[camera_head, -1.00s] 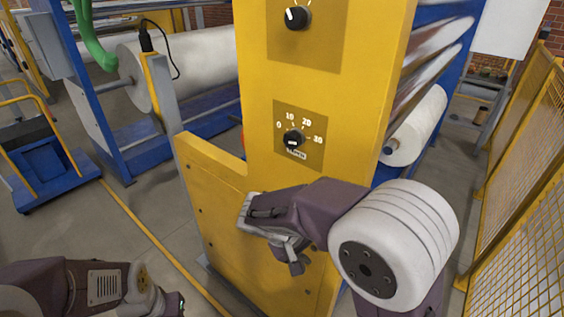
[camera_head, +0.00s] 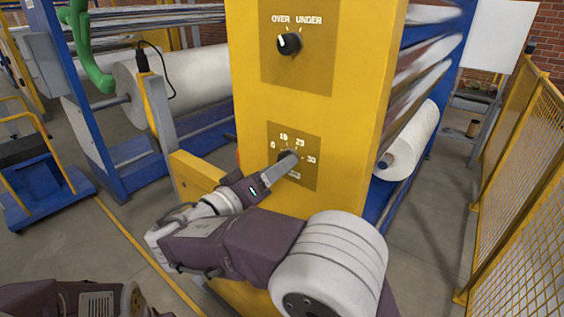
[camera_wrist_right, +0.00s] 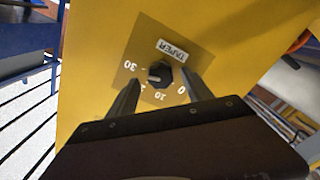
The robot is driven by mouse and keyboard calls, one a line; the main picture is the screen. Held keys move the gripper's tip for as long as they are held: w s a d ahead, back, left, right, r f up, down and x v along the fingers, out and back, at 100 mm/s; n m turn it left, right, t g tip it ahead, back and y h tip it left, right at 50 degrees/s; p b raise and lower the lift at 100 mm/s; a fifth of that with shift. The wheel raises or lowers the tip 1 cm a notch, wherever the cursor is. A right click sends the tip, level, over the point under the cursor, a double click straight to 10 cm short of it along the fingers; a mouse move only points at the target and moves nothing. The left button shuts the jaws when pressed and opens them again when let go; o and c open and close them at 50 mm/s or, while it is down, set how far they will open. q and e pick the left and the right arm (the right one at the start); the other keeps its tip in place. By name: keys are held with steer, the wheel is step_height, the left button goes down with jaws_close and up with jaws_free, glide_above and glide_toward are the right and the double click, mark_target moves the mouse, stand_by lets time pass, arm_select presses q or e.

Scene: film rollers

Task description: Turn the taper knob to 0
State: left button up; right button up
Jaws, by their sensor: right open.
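The taper knob (camera_head: 284,157) is a small black dial on a tan plate (camera_head: 309,176) marked 0, 10, 20 and 30, on the yellow machine post. It is partly hidden by my right gripper (camera_head: 291,160) in the head view. In the right wrist view the plate appears upside down and the knob (camera_wrist_right: 159,74) shows clearly. A pale mark on it lies toward the left, the 30 side; its exact reading is unclear. The right gripper (camera_wrist_right: 162,80) is open, with one fingertip on each side of the knob. I cannot tell whether they touch it. My left gripper is out of view.
An OVER/UNDER knob (camera_head: 289,43) sits higher on the same yellow post (camera_head: 350,100). A white film roll (camera_head: 412,138) is to the right of the post, and a yellow mesh fence (camera_head: 515,180) stands farther right. Open floor (camera_head: 430,215) lies between.

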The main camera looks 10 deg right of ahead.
steer(key=shift+x, duration=1.2)
jaws_close()
steer(key=shift+n, duration=0.3)
steer(key=shift+w+a+r+n+p, duration=0.1)
steer(key=shift+r+n+p, duration=0.05)
steer(key=shift+n+p, duration=6.5)
steer(key=shift+r+n+p, duration=0.1)
steer(key=shift+n+p, duration=5.1)
steer(key=shift+n, duration=2.85)
